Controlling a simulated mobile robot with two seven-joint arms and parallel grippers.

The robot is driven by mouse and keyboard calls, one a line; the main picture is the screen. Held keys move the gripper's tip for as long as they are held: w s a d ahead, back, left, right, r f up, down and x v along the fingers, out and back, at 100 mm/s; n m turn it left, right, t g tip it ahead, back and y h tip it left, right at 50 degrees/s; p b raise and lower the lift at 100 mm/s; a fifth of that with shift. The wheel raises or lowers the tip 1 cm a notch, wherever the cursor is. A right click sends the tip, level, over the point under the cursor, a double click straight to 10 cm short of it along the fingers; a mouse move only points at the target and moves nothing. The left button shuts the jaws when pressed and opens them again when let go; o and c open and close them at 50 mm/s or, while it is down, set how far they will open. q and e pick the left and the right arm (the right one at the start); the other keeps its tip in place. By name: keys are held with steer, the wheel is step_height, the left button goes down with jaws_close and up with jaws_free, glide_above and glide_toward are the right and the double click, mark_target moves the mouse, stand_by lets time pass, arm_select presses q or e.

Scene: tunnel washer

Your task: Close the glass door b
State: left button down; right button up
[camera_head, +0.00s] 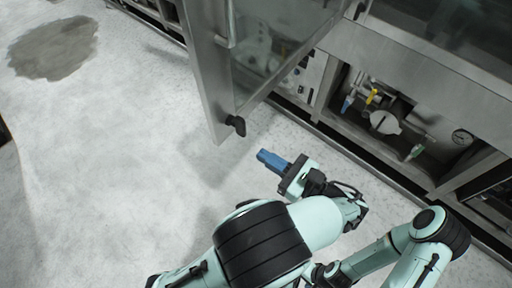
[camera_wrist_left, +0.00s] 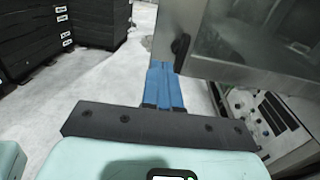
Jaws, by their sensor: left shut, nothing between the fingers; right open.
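The glass door (camera_head: 207,80) stands swung open, out from the machine front over the floor. It has a grey metal frame around a see-through pane, a bar handle, and a black knob (camera_head: 236,125) at its lower corner. It also shows at the right of the left wrist view (camera_wrist_left: 215,70), with the knob (camera_wrist_left: 181,46) near its edge. My left gripper (camera_head: 268,157) has blue fingers, shut and empty. It is just below and right of the knob in the head view, and the fingers (camera_wrist_left: 163,85) appear left of the door in the wrist view. My right gripper is out of view.
The steel machine front (camera_head: 415,75) runs along the right, with an open lower bay of valves, pipes and a gauge (camera_head: 462,137). Pale floor lies clear on the left, with a dark patch (camera_head: 52,47). Black stacked blocks (camera_wrist_left: 95,25) stand in the wrist view.

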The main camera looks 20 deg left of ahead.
mark_target(218, 127)
arm_select(q)
steer(key=x, duration=1.2)
steer(key=shift+a+f, duration=0.15)
steer(key=shift+a, duration=0.15)
